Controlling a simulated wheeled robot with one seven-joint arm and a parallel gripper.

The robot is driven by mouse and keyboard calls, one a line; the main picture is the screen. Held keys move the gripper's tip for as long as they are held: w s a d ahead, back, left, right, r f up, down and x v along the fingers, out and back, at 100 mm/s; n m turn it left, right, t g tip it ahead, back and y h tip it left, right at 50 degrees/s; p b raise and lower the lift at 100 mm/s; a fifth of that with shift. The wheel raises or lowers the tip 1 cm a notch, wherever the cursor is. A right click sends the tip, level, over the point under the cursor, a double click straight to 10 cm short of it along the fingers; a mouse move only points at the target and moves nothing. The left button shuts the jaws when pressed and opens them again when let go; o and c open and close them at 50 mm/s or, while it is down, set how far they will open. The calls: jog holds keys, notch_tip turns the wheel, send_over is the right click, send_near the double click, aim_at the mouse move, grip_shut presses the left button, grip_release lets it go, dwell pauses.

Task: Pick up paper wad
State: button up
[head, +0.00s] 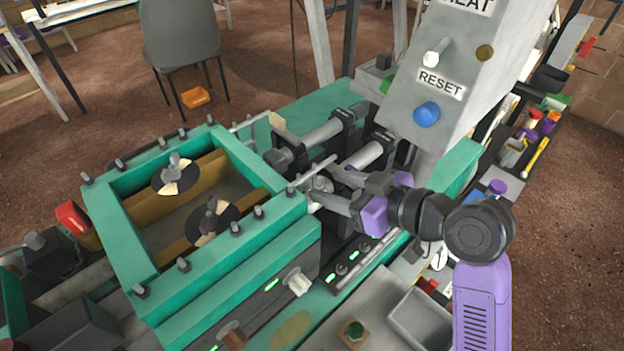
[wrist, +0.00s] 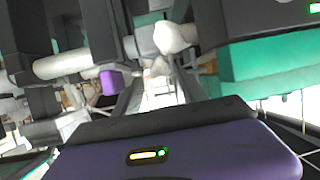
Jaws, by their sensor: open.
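My gripper (head: 328,186) is open beside the right wall of the teal-framed machine, its dark fingers pointing left. A pale, crumpled lump (head: 319,184) that looks like a paper wad shows at the fingertips, partly hidden by them. In the wrist view, a pale lump (wrist: 158,68) lies beyond and between the spread fingers (wrist: 158,84); I cannot tell whether they touch it. Another white, crumpled wad-like piece (head: 297,282) sticks out from the machine's front panel. A larger white lump (wrist: 175,37) shows above the fingers in the wrist view.
The teal frame (head: 150,283) with upright bolts stands left of my gripper. Grey cylinders (head: 365,160) lie just behind it. A grey control box (head: 455,60) with a blue button overhangs the right. A grey bin (head: 420,318) sits below.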

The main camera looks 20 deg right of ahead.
aim_at(319, 182)
jog(key=x, duration=0.5)
jog(key=shift+w+f+p, duration=0.15)
jog(key=shift+p, duration=0.25)
grip_shut()
